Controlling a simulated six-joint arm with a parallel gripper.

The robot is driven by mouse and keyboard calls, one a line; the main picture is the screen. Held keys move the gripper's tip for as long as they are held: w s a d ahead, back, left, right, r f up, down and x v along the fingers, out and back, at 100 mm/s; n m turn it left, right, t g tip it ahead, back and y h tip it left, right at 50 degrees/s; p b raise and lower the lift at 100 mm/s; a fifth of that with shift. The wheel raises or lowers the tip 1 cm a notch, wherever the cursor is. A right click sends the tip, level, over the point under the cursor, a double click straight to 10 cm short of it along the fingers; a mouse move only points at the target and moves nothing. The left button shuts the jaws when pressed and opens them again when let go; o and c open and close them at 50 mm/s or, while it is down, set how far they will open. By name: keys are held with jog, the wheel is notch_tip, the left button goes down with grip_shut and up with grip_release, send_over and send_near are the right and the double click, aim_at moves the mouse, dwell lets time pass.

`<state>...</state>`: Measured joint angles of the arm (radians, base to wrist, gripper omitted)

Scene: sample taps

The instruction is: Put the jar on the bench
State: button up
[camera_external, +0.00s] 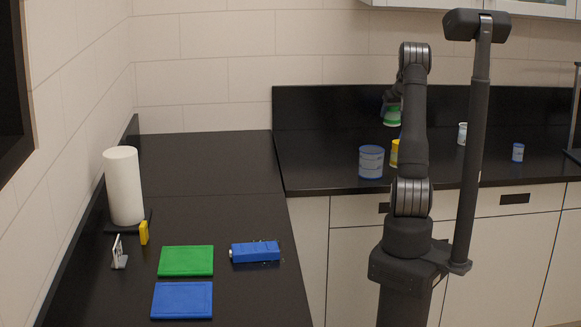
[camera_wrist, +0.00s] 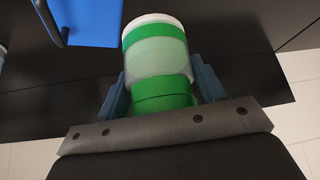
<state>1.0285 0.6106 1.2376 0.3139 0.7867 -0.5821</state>
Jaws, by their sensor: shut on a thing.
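The jar (camera_wrist: 158,62) is green with a pale, see-through middle band and a white end. My gripper (camera_wrist: 160,88) is shut on it, with a blue finger pad on each side. In the external view the green jar (camera_external: 391,115) shows in front of the dark backsplash, seemingly above the back counter. My gripper (camera_external: 390,100) there is partly hidden behind my arm. The black bench top (camera_external: 225,160) runs along the left and joins the back counter (camera_external: 330,145).
A blue-lidded container (camera_external: 371,162) and a yellow one (camera_external: 394,153) stand on the back counter. The bench's far part is clear.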

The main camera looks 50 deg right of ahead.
jog(key=shift+w+a+f, duration=0.45)
jog(key=shift+w+f, duration=1.4)
jog(key=shift+w, duration=0.05)
jog(key=shift+w+a+f, duration=0.45)
jog(key=shift+w+f, duration=1.35)
jog(key=shift+w, duration=0.05)
jog(key=shift+w+a+f, duration=0.45)
jog(key=shift+w+f, duration=1.4)
jog(key=shift+w, duration=0.05)
jog(key=shift+f, duration=0.15)
jog(key=o, duration=1.1)
jog(key=shift+r, duration=0.25)
jog(key=v, duration=1.2)
jog(key=shift+f, duration=0.1)
